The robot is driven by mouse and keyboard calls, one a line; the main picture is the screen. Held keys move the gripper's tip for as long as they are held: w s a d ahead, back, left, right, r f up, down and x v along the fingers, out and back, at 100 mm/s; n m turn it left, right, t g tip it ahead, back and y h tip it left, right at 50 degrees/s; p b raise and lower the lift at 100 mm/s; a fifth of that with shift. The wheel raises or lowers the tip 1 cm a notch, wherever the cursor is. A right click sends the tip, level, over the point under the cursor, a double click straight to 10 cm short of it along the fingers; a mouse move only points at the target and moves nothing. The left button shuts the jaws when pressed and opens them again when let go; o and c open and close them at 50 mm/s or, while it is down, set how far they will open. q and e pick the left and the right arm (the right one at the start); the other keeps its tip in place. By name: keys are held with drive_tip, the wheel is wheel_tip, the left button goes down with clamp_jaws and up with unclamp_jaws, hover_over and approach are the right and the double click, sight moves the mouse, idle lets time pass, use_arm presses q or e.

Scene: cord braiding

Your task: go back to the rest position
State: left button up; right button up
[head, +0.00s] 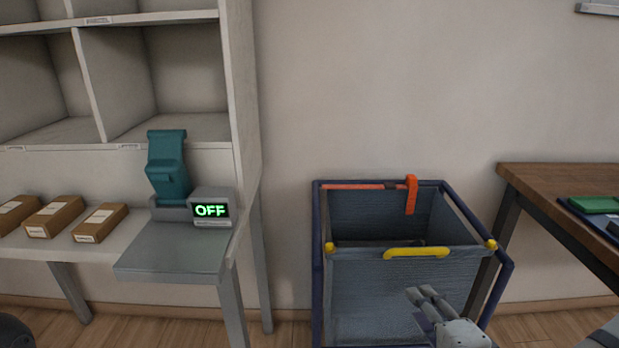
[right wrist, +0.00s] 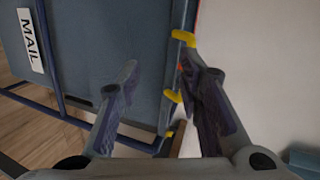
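My right gripper (head: 419,291) shows at the bottom of the head view, in front of the grey-blue bin (head: 375,290). In the right wrist view its two fingers (right wrist: 160,68) stand apart with nothing held between them. The bin's side and a white MAIL label (right wrist: 32,40) show behind the fingers. I cannot tell whether the gripper touches the bin. My left gripper is not in view.
The bin has a dark blue frame, a yellow handle (head: 417,252) and an orange bar (head: 411,195) on its far rim. A shelf desk (head: 172,262) with parcels (head: 55,216) and an OFF display (head: 211,211) stands left. A wooden table (head: 560,190) stands right.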

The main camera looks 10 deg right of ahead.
drive_tip(key=s+a+f+n+g+y+p, duration=0.1)
drive_tip(key=s+a+f+n+g+y, duration=0.25)
drive_tip(key=s+a+f+n, duration=0.35)
drive_tip(key=s+a+f+n+g+y+p, duration=0.1)
drive_tip(key=s+a+f+n+g+y, duration=0.1)
drive_tip(key=s+a+f+n+g, duration=0.5)
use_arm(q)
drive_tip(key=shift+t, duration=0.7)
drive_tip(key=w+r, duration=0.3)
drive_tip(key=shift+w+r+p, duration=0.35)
use_arm(e)
drive_tip(key=s+d+n+g+h, duration=0.2)
drive_tip(key=s+d+g, duration=0.1)
drive_tip(key=s, duration=0.7)
drive_tip(key=s+d+f+n+g+h, duration=0.1)
drive_tip(key=s+d, duration=0.4)
drive_tip(key=s, duration=0.5)
drive_tip(key=shift+s+f+n+g+h, duration=0.2)
drive_tip(key=shift+s+n+g+h, duration=0.15)
drive_tip(key=shift+n+g, duration=0.55)
